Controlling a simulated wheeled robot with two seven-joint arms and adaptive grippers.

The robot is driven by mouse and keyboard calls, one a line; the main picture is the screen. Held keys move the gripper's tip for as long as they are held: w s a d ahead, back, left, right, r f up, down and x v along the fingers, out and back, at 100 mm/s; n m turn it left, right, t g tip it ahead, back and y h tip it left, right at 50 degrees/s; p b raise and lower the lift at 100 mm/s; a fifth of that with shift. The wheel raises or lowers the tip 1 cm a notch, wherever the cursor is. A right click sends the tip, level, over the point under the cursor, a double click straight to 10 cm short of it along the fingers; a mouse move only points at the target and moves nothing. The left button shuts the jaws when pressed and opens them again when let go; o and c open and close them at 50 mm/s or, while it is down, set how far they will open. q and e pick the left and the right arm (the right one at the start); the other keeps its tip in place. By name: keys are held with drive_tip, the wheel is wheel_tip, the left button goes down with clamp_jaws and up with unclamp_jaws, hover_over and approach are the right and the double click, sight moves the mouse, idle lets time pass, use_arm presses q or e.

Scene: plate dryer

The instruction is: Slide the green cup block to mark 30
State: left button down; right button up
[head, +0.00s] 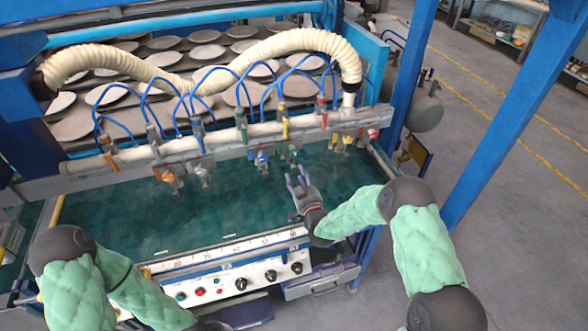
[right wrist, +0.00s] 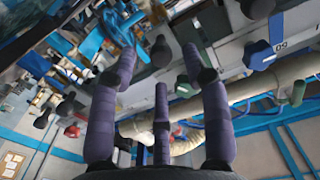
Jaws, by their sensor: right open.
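A row of coloured cup blocks and valves hangs along the pale rail (head: 150,152) of the plate dryer. A small green block (head: 294,153) hangs under the rail, right of a blue one (head: 262,158). Another green part (head: 241,118) stands above the rail. I cannot tell surely which is the green cup block. My right gripper (head: 296,178) is open and empty, just in front of and below the lower green block, apparently apart from it. In the right wrist view its purple fingers (right wrist: 160,75) are spread, with green parts (right wrist: 183,85) beyond them.
A numbered strip (head: 215,252) runs along the front edge; mark 30 is not clearly legible. Below it is a panel with knobs (head: 241,284). The green bed (head: 130,225) is mostly clear. Blue hoses (head: 205,72) and a ribbed duct (head: 300,42) arch above the rail.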

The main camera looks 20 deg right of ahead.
sight(295, 170)
drive_tip(key=shift+w+a, duration=0.1)
drive_tip(key=shift+w, duration=2.1)
clamp_jaws()
drive_tip(key=d+b, duration=0.2)
drive_tip(key=d, duration=0.3)
drive_tip(key=shift+f, duration=0.1)
